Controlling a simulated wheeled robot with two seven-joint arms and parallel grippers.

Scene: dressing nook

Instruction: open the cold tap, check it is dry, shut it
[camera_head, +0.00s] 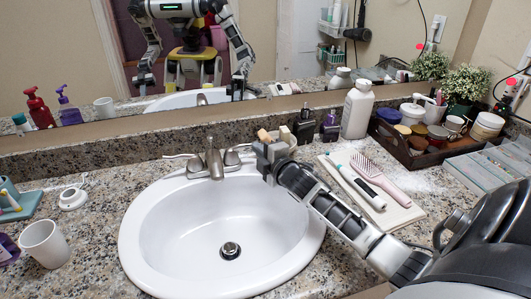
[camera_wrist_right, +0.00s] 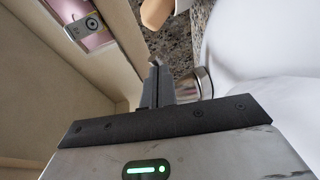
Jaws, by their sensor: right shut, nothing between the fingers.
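The chrome faucet (camera_head: 214,160) stands at the back rim of the white sink (camera_head: 150,225). Its left lever (camera_head: 178,157) points left; its right lever (camera_head: 240,148) reaches towards my right gripper (camera_head: 262,153). That gripper is shut and empty, close beside the right lever; I cannot tell if they touch. No water stream shows under the spout, and the bowl around the drain (camera_head: 230,250) shows no standing water. In the right wrist view, the closed fingers (camera_wrist_right: 157,72) are beside a chrome part (camera_wrist_right: 204,82). My left gripper shows only as a mirror reflection.
Small bottles (camera_head: 304,126) and a white bottle (camera_head: 357,110) stand behind my right arm. A white cup (camera_head: 45,243) stands at left. The mirror (camera_head: 270,60) spans the back.

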